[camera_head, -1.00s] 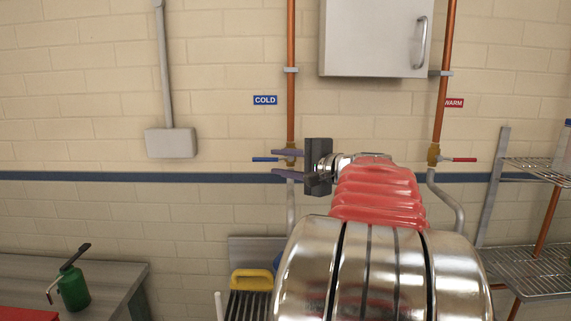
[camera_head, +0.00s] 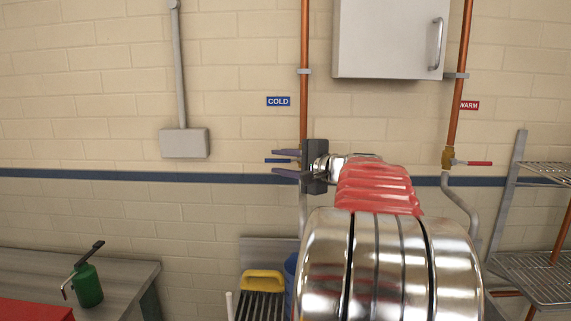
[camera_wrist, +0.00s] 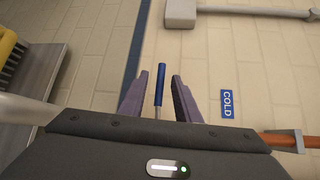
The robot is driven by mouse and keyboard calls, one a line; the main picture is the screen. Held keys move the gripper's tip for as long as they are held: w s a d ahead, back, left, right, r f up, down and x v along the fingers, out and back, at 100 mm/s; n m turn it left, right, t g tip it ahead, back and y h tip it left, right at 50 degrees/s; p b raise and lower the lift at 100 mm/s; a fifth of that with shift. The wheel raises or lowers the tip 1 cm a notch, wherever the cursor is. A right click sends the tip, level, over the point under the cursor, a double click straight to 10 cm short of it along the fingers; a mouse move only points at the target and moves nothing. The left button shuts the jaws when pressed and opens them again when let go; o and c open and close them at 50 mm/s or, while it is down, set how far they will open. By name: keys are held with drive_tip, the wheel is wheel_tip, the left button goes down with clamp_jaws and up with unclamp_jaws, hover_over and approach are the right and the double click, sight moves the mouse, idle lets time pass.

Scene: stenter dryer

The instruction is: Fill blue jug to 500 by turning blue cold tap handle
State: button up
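The blue cold tap handle (camera_head: 272,160) points left from the copper pipe under the COLD sign. My gripper (camera_head: 274,163) is open, with one purple finger above the handle and one below. In the wrist view the blue handle (camera_wrist: 159,84) stands between the two spread fingers of my gripper (camera_wrist: 161,80), with a gap on both sides. The handle's tip reaches slightly past the fingertips. A blue object (camera_head: 291,268) shows low behind my arm. It is mostly hidden, so I cannot tell whether it is the jug or its fill level.
The warm tap's red handle (camera_head: 479,163) is to the right. A grey cabinet (camera_head: 385,40) hangs above. Wire shelves (camera_head: 545,275) stand at the right. A bench (camera_head: 125,275) with a green can (camera_head: 88,286) is at the left. A yellow-topped brush (camera_head: 262,282) stands below the tap.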

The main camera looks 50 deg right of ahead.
sight(266, 161)
drive_tip(key=shift+w+d+f, duration=0.1)
drive_tip(key=shift+w+f, duration=0.05)
drive_tip(key=shift+w, duration=0.9)
drive_tip(key=shift+w+d+f, duration=0.1)
drive_tip(key=shift+w+f, duration=0.1)
drive_tip(key=shift+w, duration=0.9)
drive_tip(key=shift+w+d+f, duration=0.1)
drive_tip(key=shift+w+f, duration=0.05)
drive_tip(key=shift+w, duration=0.9)
clamp_jaws()
drive_tip(key=shift+f, duration=0.15)
